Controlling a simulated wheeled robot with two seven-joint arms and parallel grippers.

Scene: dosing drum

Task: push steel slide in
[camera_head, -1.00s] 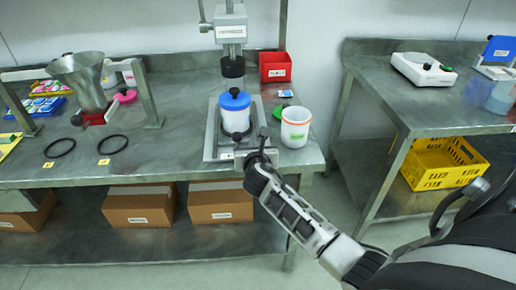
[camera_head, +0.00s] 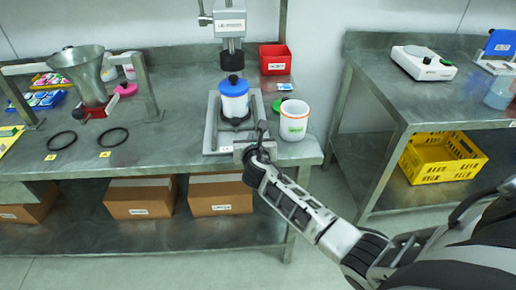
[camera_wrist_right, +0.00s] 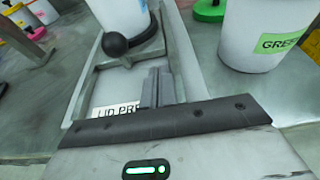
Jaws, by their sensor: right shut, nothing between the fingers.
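The steel slide (camera_wrist_right: 127,61) with its black ball knob (camera_wrist_right: 115,43) lies in the grey frame of the lid press (camera_head: 210,136). A white drum with a blue lid (camera_head: 234,98) stands upright on it, below the dark press ram (camera_head: 231,60). My right gripper (camera_head: 261,130) is at the frame's front edge. My left gripper is not in view.
A white tub with a green label (camera_head: 294,120) stands just right of the frame. A red bin (camera_head: 275,58) is behind it. A funnel stand (camera_head: 88,78) and two black rings (camera_head: 113,137) are on the left. A side table with a scale (camera_head: 424,62) is at right.

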